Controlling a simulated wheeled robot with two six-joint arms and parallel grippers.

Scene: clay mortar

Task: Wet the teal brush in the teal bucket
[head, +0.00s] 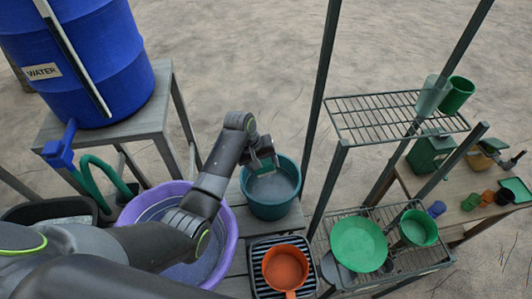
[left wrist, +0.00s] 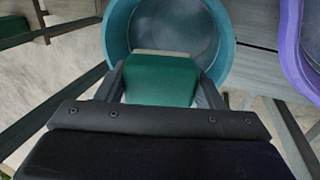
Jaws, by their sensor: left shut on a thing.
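The teal bucket (head: 271,203) stands on the grey slatted bench, with what looks like grey-blue water inside. My left gripper (head: 266,160) is above the bucket's far-left rim in the head view. In the left wrist view, my left gripper (left wrist: 165,85) is shut on the teal brush (left wrist: 160,80), whose green body sits between the fingers. The brush's pale end points toward the inside of the teal bucket (left wrist: 118,35). I cannot tell whether it touches the water. My right gripper is not in view.
A purple basin (head: 228,240) stands left of the bucket, under my left arm. An orange pan (head: 285,267) lies on a dark rack in front. A blue water barrel (head: 75,60) stands at the upper left. A wire shelf (head: 390,118) with green dishes is at the right.

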